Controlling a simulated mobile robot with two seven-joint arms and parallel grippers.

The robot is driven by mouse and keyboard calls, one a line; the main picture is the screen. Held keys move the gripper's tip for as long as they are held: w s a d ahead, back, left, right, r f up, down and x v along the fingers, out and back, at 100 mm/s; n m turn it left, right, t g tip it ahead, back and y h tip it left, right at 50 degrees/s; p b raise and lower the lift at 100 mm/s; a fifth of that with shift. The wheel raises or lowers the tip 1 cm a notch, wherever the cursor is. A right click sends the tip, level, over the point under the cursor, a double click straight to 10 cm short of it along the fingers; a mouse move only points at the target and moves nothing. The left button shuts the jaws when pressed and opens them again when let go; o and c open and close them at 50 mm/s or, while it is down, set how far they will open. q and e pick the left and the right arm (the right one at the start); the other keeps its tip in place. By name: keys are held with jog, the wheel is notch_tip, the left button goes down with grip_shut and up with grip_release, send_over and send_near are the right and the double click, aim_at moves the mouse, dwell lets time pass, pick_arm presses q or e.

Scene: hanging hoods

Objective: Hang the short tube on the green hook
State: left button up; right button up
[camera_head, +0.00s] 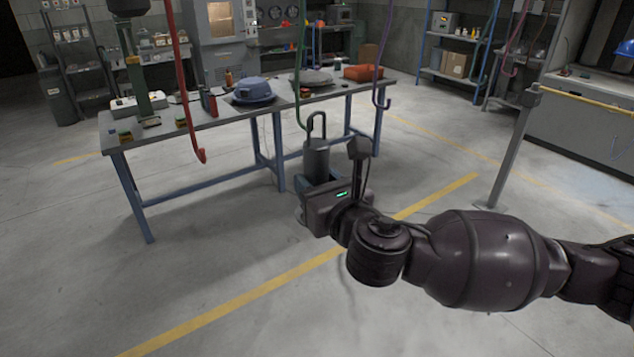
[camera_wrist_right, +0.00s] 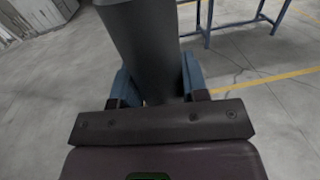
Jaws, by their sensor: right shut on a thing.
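The short tube (camera_head: 316,160) is a dark grey cylinder with a loop handle on top. It stands upright in my right gripper (camera_head: 318,186), whose blue fingers are shut on its lower part. In the right wrist view the tube (camera_wrist_right: 150,45) fills the space between the fingers (camera_wrist_right: 157,82); its top is out of frame. The green hook (camera_head: 297,85) hangs from above, and its curved lower end shows just left of the tube's loop. I cannot tell whether they touch or how far apart they are in depth. My left gripper is not in view.
A red hook (camera_head: 183,90) hangs to the left and a purple hook (camera_head: 378,75) to the right. Behind is a workbench (camera_head: 215,118) with a blue domed part (camera_head: 252,90) and an orange bin (camera_head: 362,72). The floor in front is clear.

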jog(key=shift+w+a, duration=0.1)
jog(key=shift+w, duration=0.05)
jog(key=shift+x, duration=1.35)
jog(key=shift+a+f+b, duration=0.15)
jog(key=shift+f+b, duration=0.55)
jog(key=shift+f, duration=0.6)
dwell(0.4)
jog(key=o, duration=1.2)
jog(key=shift+c, duration=0.2)
